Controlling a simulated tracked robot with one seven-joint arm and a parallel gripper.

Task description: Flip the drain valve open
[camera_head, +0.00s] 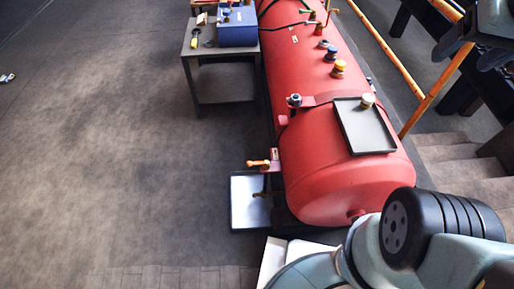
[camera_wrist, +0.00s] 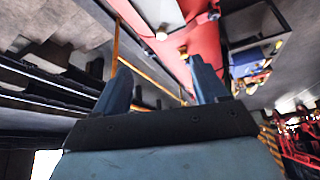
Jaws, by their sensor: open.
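The red boiler (camera_head: 325,110) lies lengthwise in the head view, and part of it shows at the top of the wrist view (camera_wrist: 190,20). What looks like the drain valve, with an orange handle (camera_head: 258,164), sticks out from the boiler's lower left side. The handle lies roughly level, pointing left, above a pale catch tray (camera_head: 250,212) on the floor. I cannot make out this valve in the wrist view. My gripper (camera_wrist: 160,66) is open in the wrist view, with its two blue fingers apart and nothing between them, well away from the valve.
A dark tray (camera_head: 366,128) rests on top of the boiler, with several fittings along the top. A small table (camera_head: 215,68) with a blue box (camera_head: 238,27) stands at the back left. A yellow rail (camera_head: 436,92) and steps (camera_head: 470,185) are on the right.

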